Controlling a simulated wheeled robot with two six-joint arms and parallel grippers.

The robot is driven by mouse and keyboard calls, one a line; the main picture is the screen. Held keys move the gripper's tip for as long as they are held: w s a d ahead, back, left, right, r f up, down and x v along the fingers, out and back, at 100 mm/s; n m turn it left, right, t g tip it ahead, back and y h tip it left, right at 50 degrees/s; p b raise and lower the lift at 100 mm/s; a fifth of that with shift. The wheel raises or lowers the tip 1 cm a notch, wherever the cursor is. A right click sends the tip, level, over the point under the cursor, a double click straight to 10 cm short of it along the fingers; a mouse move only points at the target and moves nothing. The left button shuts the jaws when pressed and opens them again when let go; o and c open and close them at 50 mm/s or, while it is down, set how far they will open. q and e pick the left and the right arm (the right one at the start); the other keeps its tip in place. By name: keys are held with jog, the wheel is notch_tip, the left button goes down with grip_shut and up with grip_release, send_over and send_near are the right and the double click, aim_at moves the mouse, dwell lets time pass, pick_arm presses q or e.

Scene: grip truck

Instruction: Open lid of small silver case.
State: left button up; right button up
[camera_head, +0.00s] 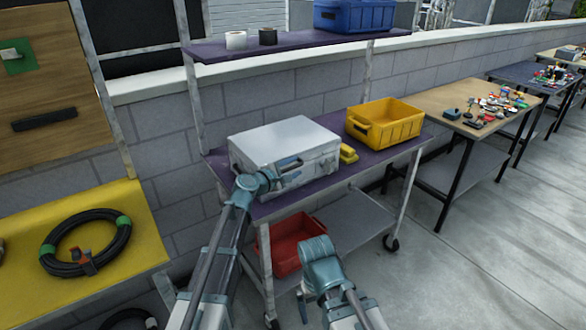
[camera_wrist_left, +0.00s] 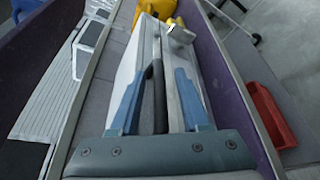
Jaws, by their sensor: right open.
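The small silver case (camera_head: 285,142) stands on the purple upper surface of a cart, lid down. My left gripper (camera_head: 291,170) is at its front face. In the left wrist view its two blue fingers (camera_wrist_left: 160,75) are apart, one on each side of the case's dark handle (camera_wrist_left: 154,98). I cannot tell whether either finger touches it. A metal latch (camera_wrist_left: 181,34) shows beyond the fingertips. My right gripper (camera_head: 304,302) is low in front of the cart, away from the case, and its fingers are hard to make out.
A yellow bin (camera_head: 385,124) and a small yellow object (camera_head: 348,154) sit right of the case. A shelf (camera_head: 290,44) with tape rolls and a blue bin (camera_head: 355,15) is above. A red bin (camera_head: 292,245) is on the lower shelf. Open floor lies to the right.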

pick_arm(q)
grip_shut()
dwell(1.2)
